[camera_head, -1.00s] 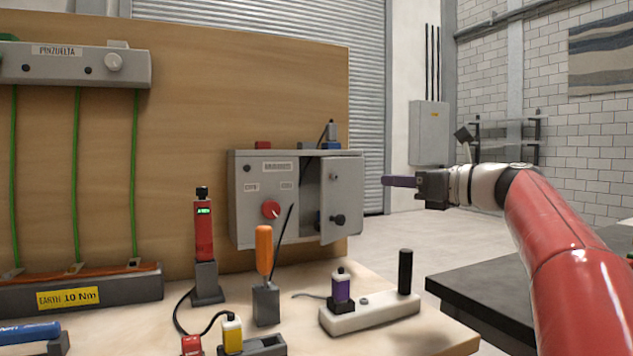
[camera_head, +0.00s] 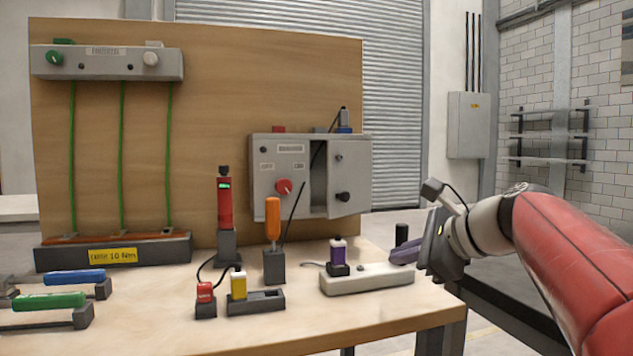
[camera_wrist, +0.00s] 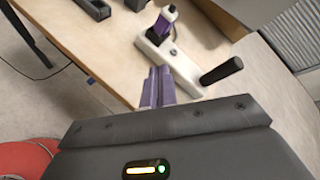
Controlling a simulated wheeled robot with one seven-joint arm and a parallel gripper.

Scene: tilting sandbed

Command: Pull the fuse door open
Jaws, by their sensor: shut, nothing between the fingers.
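The grey fuse box (camera_head: 265,165) is mounted on the wooden board. Its door (camera_head: 352,170), on the right side, stands partly open, with a dark gap (camera_head: 318,180) on the door's left. A dark knob (camera_head: 342,196) sits on the door. My gripper (camera_head: 403,252) is shut and empty, with purple fingers. It is low and to the right of the door, apart from it, by the right end of the white block. In the wrist view the closed fingers (camera_wrist: 157,86) point toward the bench; the fuse box and door are out of that view.
The white block (camera_head: 365,279) carries a purple plug (camera_head: 338,252) and a black post (camera_head: 402,234), close to my fingers. Open floor lies right of the bench.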

